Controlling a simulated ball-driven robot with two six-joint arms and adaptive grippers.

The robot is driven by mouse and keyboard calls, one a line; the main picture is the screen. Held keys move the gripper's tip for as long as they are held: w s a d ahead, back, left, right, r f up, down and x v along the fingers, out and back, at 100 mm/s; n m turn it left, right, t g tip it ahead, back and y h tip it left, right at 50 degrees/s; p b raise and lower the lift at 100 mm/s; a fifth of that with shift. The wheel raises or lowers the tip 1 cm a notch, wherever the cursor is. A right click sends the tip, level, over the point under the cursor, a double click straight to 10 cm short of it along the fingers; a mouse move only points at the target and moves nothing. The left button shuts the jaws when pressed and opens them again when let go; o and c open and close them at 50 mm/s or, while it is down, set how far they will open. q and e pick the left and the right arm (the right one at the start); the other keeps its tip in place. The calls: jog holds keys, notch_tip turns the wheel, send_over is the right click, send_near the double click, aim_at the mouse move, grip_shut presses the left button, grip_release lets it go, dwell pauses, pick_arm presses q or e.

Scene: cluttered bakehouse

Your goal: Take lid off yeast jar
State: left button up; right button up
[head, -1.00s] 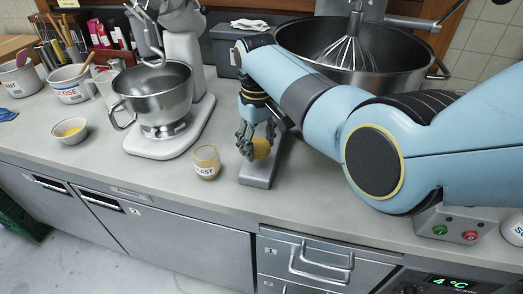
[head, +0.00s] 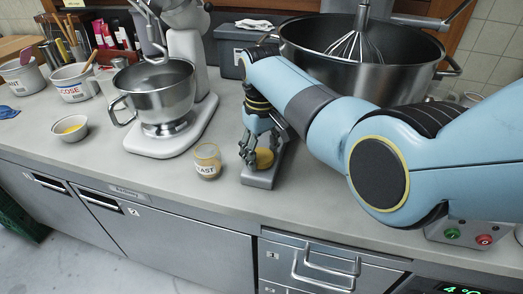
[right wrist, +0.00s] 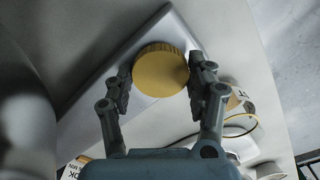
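The yeast jar (head: 207,162) stands upright on the counter, with its rim bare and tan contents inside. The round yellow lid (head: 264,158) lies on a flat grey metal slab (head: 258,178) to the right of the jar. In the right wrist view the lid (right wrist: 160,70) shows between my fingertips, its face toward the camera. My left gripper is not in view.
A stand mixer with a steel bowl (head: 160,90) stands left of the jar. A small bowl (head: 71,128) and labelled pots (head: 73,84) are farther left. A large steel bowl with a whisk (head: 408,80) is behind my arm. The counter in front of the jar is clear.

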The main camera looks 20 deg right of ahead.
jog(key=o, duration=0.4)
jog(key=shift+c, duration=0.2)
jog(key=shift+r, duration=0.1)
